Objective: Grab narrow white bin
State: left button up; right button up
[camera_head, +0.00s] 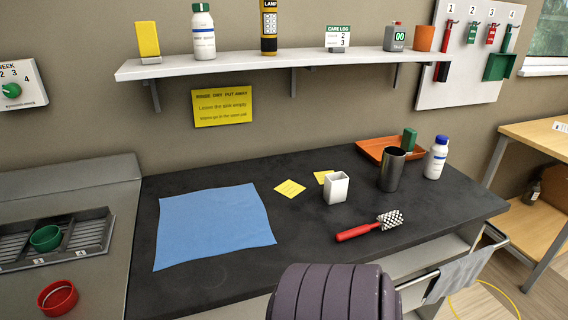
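A narrow white bin (336,189), small, square and open at the top, stands upright on the dark countertop (225,288). It stands right of the middle, behind a red-handled brush (370,226) and to the left of a tall dark cylinder cup (391,170). Clear space separates it from both. Its inside is mostly hidden. Neither of my grippers shows in the head view.
A blue cloth (214,225) lies to the left, with yellow notes (290,188) between it and the bin. A white bottle (436,158) and an orange tray (370,147) are behind right. A shelf (280,62) hangs above. A purple-grey ribbed shape covers part of the front edge.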

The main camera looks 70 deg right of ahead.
aim_at(335, 185)
jog(key=k+l+z, duration=0.15)
jog(key=z, duration=0.3)
jog(key=k+l+z, duration=0.25)
jog(key=z, duration=0.2)
jog(key=k+z, duration=0.1)
jog(key=z, duration=1.3)
